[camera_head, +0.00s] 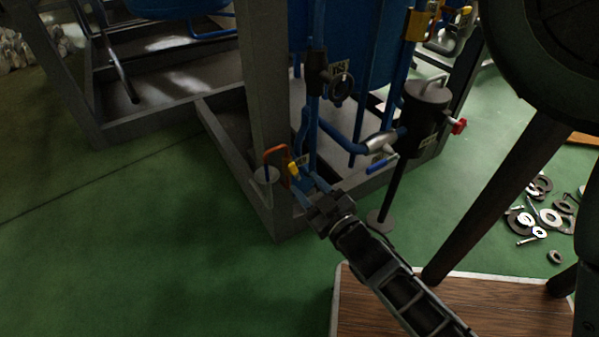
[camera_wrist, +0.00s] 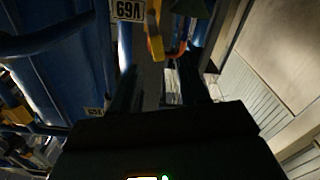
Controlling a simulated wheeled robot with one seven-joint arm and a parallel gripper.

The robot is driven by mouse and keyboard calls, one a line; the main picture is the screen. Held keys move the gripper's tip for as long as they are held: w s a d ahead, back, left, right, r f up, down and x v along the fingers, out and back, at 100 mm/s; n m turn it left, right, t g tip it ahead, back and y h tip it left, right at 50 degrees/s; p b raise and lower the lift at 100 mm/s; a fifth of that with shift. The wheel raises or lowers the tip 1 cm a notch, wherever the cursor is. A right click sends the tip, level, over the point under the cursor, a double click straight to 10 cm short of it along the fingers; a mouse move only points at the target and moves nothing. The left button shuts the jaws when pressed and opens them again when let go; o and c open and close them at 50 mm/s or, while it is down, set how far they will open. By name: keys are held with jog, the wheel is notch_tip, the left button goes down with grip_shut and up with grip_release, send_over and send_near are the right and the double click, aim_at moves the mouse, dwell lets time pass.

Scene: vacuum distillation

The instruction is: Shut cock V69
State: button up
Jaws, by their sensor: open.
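Cock V69 has a yellow lever (camera_head: 294,168) low on the blue pipework by the frame's corner post. Its white tag (camera_wrist: 130,10) reads V69 upside down at the top of the wrist view; a small white label (camera_head: 302,160) shows beside the lever in the head view. In the wrist view the yellow lever (camera_wrist: 154,38) appears between the lines of my two fingers, near an orange bent pipe. My gripper (camera_head: 309,186) is open, just below and right of the lever. I cannot tell whether a finger touches it.
An orange bent pipe (camera_head: 275,150) rises beside the cock, over a small grey funnel (camera_head: 265,175). A black handwheel valve (camera_head: 341,86) is above. A black pot (camera_head: 426,105) and a blue-handled cock (camera_head: 382,161) stand right. Green floor (camera_head: 150,220) is clear at left.

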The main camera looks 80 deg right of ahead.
aim_at(294, 169)
jog(key=b+x, duration=0.1)
jog(key=x, duration=0.6)
jog(key=shift+w+d+b, duration=0.1)
jog(key=shift+d+b, duration=0.25)
jog(key=shift+c, duration=0.3)
grip_shut()
